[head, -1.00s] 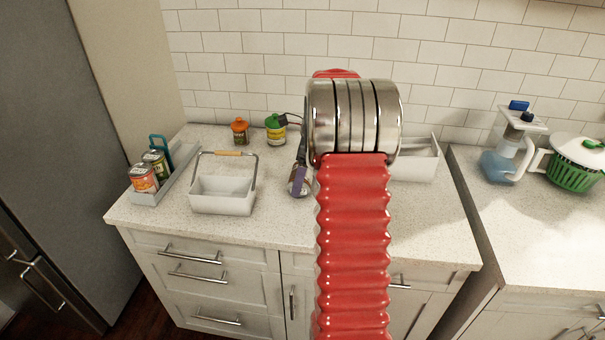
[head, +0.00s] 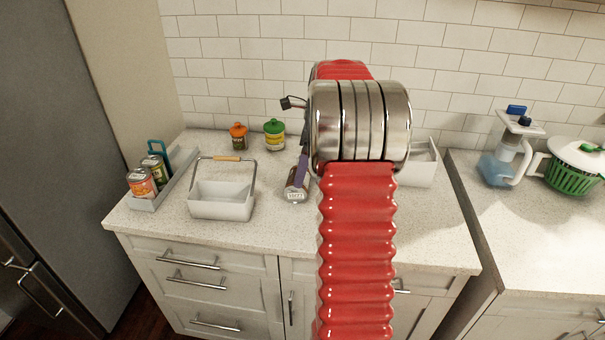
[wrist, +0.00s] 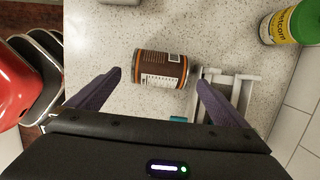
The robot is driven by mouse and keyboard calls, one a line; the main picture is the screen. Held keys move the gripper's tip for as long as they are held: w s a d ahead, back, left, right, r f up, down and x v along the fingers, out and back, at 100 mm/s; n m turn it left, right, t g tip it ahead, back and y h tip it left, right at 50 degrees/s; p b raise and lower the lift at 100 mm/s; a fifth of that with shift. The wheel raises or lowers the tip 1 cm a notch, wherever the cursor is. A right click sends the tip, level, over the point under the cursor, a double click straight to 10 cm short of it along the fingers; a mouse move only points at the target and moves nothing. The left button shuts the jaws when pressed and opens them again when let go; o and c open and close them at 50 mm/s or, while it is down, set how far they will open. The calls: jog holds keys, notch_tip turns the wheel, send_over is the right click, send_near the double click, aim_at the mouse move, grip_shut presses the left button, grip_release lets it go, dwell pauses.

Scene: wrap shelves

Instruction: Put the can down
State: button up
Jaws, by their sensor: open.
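The can (head: 295,192) is on the speckled counter, right of the white basket. It appears to lie on its side, with a pale end facing the head camera. In the wrist view the can (wrist: 160,69) has a brown label with orange bands and a barcode. My gripper (wrist: 159,80) is open, with one purple finger on each side of the can and a visible gap to each.
A white handled basket (head: 221,209) stands left of the can. A grey tray (head: 177,180) with cans is at the far left. An orange-lidded jar (head: 238,137) and a green-lidded jar (head: 274,134) stand by the wall. A white box (head: 417,174) is behind my arm. The front counter is clear.

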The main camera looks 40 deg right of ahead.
aim_at(307, 180)
jog(key=r, duration=0.3)
jog(key=s+r, duration=0.1)
jog(key=r, duration=0.1)
jog(key=shift+d+r, duration=0.35)
dwell(0.3)
jog(key=s+a+r+n+t+h, duration=0.1)
jog(key=s+a+r+n, duration=0.2)
jog(key=a+n, duration=0.65)
jog(key=s+a+r+n, duration=0.2)
jog(key=a+r+n, duration=0.15)
jog(key=a, duration=1.15)
jog(key=s+a+f+n+t, duration=0.1)
jog(key=s+a+f+n, duration=0.2)
jog(key=s+a+n, duration=0.4)
jog(key=s+a+f+n+t, duration=0.1)
jog(key=s+a+f+n, duration=0.2)
jog(key=s+a+n, duration=0.4)
jog(key=shift+s+a+n+t, duration=0.25)
jog(key=shift+a+n+t, duration=0.15)
jog(key=shift+n, duration=0.3)
